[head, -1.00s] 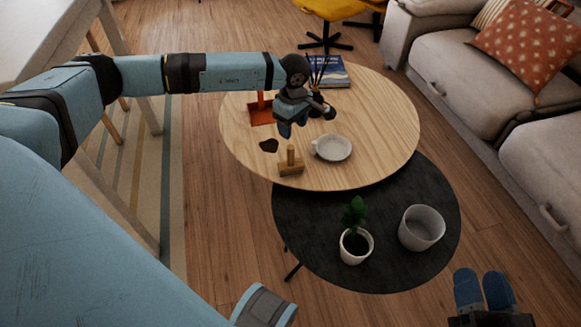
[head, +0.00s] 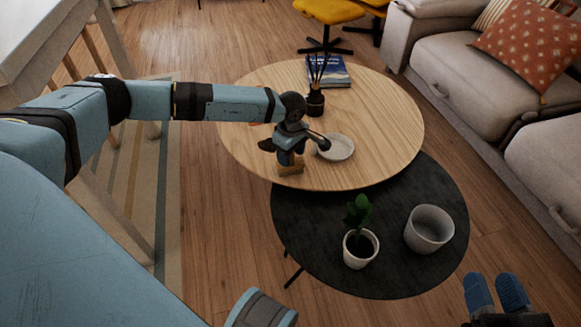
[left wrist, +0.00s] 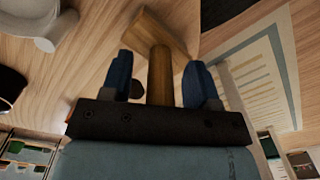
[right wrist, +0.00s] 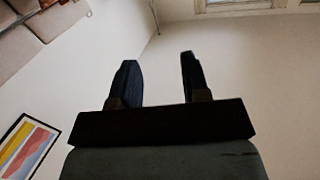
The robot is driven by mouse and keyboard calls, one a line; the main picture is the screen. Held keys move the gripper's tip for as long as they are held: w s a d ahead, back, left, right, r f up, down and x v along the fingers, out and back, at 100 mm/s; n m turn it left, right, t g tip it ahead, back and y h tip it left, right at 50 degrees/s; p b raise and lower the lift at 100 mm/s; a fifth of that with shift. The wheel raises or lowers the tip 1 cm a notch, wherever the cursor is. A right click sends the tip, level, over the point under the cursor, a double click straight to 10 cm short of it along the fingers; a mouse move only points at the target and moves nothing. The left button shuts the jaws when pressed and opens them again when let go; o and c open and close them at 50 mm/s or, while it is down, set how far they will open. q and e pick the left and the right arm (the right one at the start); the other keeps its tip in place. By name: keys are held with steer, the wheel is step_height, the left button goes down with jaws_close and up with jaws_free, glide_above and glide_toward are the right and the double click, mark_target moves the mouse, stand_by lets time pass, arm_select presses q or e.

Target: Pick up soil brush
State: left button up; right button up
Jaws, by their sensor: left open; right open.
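The soil brush, a wooden block with an upright round handle, stands on the round wooden table; its block (head: 291,170) shows below my left gripper (head: 287,157) in the head view. In the left wrist view the brush handle (left wrist: 160,76) stands between the two blue fingers of the left gripper (left wrist: 159,82). The fingers are open, with a visible gap on each side of the handle. The gripper hides most of the handle in the head view. My right gripper (head: 497,290) is open and empty at the lower right, also seen in the right wrist view (right wrist: 156,80).
A white dish (head: 337,147) sits just right of the left gripper. A reed diffuser (head: 315,103) and a book (head: 328,72) are farther back. A lower black table (head: 310,250) holds a potted plant (head: 361,245) and an empty pot (head: 429,229). The wooden table's right side is clear.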

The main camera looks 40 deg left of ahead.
arm_select(q)
steer(key=shift+r, duration=0.1)
jaws_close()
